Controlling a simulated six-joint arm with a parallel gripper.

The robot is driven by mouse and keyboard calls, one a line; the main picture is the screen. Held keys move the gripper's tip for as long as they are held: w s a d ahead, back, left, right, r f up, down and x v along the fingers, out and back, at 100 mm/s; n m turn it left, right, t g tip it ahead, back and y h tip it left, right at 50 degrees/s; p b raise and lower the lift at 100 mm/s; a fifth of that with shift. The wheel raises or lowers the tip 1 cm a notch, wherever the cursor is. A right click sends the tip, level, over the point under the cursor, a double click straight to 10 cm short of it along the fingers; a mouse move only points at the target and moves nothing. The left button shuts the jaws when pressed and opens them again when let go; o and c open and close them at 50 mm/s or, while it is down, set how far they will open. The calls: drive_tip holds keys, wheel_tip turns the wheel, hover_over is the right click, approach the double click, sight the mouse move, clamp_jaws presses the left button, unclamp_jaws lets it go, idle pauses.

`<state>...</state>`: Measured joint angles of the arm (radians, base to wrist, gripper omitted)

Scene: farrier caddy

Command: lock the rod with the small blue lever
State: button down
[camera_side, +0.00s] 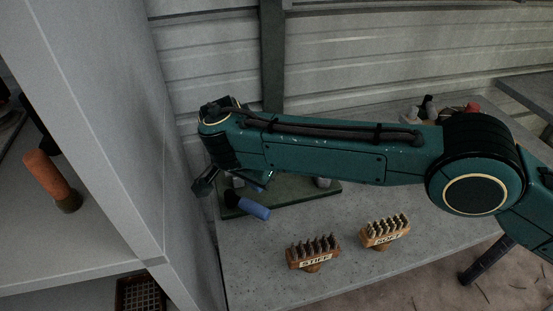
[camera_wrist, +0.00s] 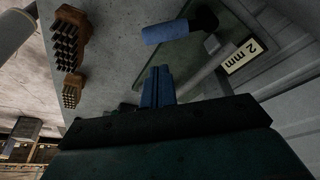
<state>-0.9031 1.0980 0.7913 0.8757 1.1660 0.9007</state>
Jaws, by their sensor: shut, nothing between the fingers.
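A blue cylindrical handle with a dark end (camera_side: 254,208) lies low at the front of the dark green base (camera_side: 318,193). It also shows in the wrist view (camera_wrist: 165,32). It is the clearest blue part, but I cannot tell whether it is the small lever. A grey rod (camera_wrist: 205,68) runs slantwise beside a "2 mm" label (camera_wrist: 244,55) in the wrist view. My gripper (camera_wrist: 158,86) has slim blue fingers, shut together with nothing between them. They appear apart from the blue handle. In the side view my arm hides most of the rod and its fittings.
Two wooden brushes with bristles, one marked "STICK" (camera_side: 313,253) and another (camera_side: 385,232), stand on the grey bench (camera_side: 250,270). A pale wall panel (camera_side: 110,130) rises close on the left. Bottles (camera_side: 428,108) stand at the back right.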

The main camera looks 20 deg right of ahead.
sight(257, 215)
drive_tip(key=shift+x, duration=4.9)
drive_tip(key=shift+s+a, duration=0.1)
drive_tip(key=shift+s, duration=0.05)
drive_tip(key=shift+s+a+m, duration=0.35)
drive_tip(key=shift+s+m, duration=0.05)
drive_tip(key=shift+m, duration=0.4)
drive_tip(key=shift+s+a, duration=0.85)
drive_tip(key=shift+a, duration=0.15)
drive_tip(key=shift+s+a, duration=0.25)
drive_tip(key=shift+a, duration=0.3)
drive_tip(key=shift+s+a, duration=0.25)
drive_tip(key=shift+a, duration=0.3)
drive_tip(key=shift+s+a, duration=0.2)
drive_tip(key=shift+a, duration=0.2)
drive_tip(key=shift+w+d+r, duration=0.1)
drive_tip(key=shift+d+r, duration=0.05)
drive_tip(key=shift+d, duration=0.05)
